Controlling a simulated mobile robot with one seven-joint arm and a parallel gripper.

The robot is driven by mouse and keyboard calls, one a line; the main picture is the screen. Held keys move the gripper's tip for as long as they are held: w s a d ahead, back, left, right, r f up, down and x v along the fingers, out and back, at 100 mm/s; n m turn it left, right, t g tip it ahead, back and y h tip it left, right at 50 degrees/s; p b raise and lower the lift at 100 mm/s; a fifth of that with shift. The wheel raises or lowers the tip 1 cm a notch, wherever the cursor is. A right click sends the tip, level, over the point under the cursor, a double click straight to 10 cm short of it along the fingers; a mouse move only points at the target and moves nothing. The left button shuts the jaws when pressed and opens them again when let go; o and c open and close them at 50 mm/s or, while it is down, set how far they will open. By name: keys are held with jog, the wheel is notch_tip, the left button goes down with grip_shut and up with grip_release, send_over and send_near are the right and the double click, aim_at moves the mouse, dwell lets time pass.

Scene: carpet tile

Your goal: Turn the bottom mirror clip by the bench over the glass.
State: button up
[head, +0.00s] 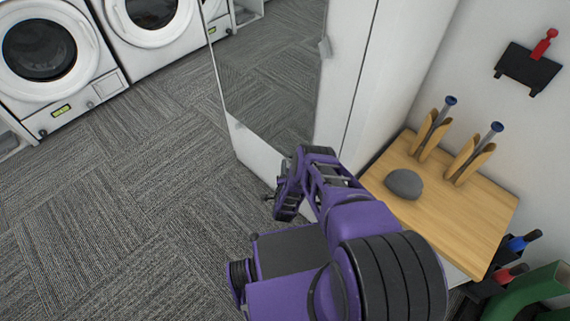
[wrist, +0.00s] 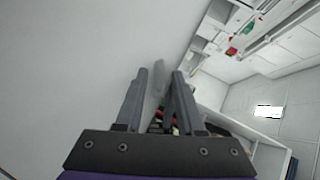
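The mirror (head: 268,65) is a tall glass sheet on a white panel left of the wooden bench (head: 460,215). A grey clip (head: 325,47) shows at its right edge, higher up. The bottom clip near the bench is hidden behind my arm in the head view. In the wrist view my gripper (wrist: 160,75) has its two dark fingers apart beside a pale surface. A blurred light grey piece (wrist: 158,78) shows between the fingertips; it may be the clip. I cannot tell whether the fingers touch it.
A grey stone-like lump (head: 404,184) and two wooden holders with blue-topped tools (head: 432,130) stand on the bench. A black wall bracket with a red handle (head: 529,67) hangs above. Washing machines (head: 45,55) stand at the back left. The carpet floor (head: 130,210) is clear.

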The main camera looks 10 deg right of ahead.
dwell(0.3)
grip_shut()
jog(key=shift+w+r, duration=0.1)
dwell(0.4)
jog(key=shift+w+a+r+n+g+h, duration=0.2)
jog(key=shift+n+g+h, duration=0.65)
jog(key=shift+g, duration=0.7)
jog(key=shift+w+a+r+n+g+h, duration=0.1)
jog(key=shift+w+n+g+h, duration=0.25)
jog(key=shift+n+g, duration=1)
jog(key=shift+w+a+r+n+g+h, duration=0.15)
jog(key=shift+n+g+h, duration=0.6)
jog(key=shift+g, duration=0.95)
grip_release()
jog(key=shift+s, duration=0.1)
